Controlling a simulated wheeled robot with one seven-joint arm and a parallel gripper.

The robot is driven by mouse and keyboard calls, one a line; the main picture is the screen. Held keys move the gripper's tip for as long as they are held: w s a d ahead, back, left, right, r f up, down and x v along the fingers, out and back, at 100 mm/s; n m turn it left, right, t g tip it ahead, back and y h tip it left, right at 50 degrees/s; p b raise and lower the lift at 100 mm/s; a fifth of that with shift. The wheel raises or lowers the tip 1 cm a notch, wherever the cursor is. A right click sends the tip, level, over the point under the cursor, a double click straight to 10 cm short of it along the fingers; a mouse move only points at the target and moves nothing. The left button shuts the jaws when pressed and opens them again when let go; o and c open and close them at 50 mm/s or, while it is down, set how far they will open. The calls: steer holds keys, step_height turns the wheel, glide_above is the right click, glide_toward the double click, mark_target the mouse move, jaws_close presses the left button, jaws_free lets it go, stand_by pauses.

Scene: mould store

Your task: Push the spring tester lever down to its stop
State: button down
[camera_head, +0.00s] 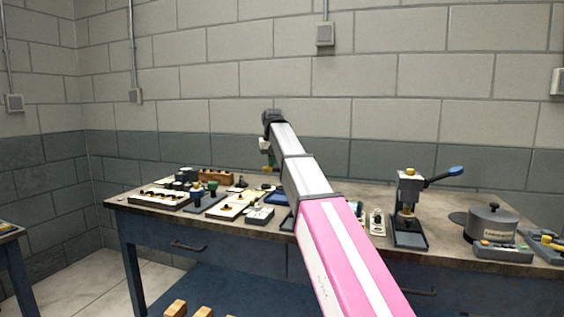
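The spring tester (409,190) is a grey upright press with a dark base and yellowish parts, standing on the right half of the bench. Its lever (439,178) sticks out to the right and slants upward, ending in a blue grip (457,171). My arm reaches across the middle of the view, and my gripper (266,148) hangs from its far end, well to the left of the tester and apart from it. My gripper is small and partly hidden by the arm, so its fingers cannot be made out.
The bench (165,222) carries several small trays and fixtures left of my arm. A grey round pot-like device (490,222) and a control box (501,252) stand right of the tester. A small fixture (377,224) stands just left of it. A block wall is behind.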

steer(key=shift+s+x, duration=0.2)
steer(key=shift+x, duration=0.85)
stand_by(0.9)
steer(key=shift+r, duration=0.1)
steer(key=w+v, duration=0.2)
steer(key=v, duration=0.9)
steer(key=shift+r, duration=0.6)
steer(key=shift+a, duration=0.1)
stand_by(0.4)
